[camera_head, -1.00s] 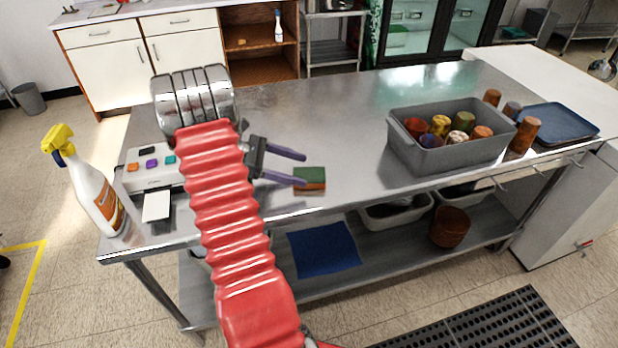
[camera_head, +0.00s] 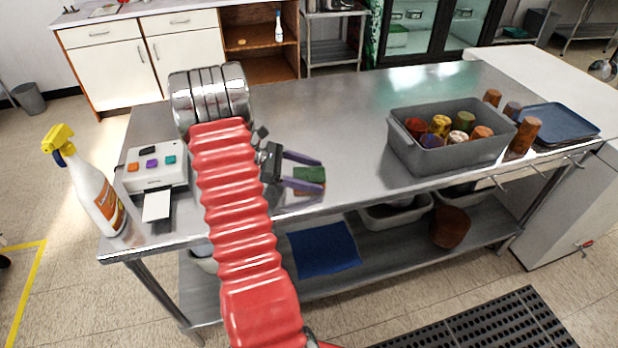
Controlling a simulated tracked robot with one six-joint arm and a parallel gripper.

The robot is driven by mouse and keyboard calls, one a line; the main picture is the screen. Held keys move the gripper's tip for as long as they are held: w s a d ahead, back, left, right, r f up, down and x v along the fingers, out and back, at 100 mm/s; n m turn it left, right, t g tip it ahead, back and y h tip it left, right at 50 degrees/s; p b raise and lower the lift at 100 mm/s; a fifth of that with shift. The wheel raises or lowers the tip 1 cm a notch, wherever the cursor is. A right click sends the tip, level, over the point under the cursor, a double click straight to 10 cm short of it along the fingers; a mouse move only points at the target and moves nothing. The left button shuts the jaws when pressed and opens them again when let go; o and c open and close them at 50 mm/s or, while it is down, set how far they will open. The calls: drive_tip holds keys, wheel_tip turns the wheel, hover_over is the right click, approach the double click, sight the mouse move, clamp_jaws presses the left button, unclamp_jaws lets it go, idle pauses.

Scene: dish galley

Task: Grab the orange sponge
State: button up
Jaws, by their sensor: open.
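The sponge (camera_head: 311,174) lies on the steel table near its front edge. It has a green top and an orange lower layer, now only partly visible. My gripper (camera_head: 321,175) is open, its two purple fingers pointing right at the sponge. The near finger crosses in front of the sponge and hides part of it. The far finger passes along the sponge's back side. I cannot tell whether either finger touches it or how high they are above the table.
A grey bin (camera_head: 455,155) of several cups stands to the right, with more cups and a blue tray (camera_head: 560,122) beyond. A white device with buttons (camera_head: 152,180) and a spray bottle (camera_head: 92,195) stand left. The table between sponge and bin is clear.

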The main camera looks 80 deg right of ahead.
sight(311, 174)
drive_tip(key=shift+c, duration=0.5)
drive_tip(key=c, duration=1)
wheel_tip(311, 174, up, 10)
idle(0.6)
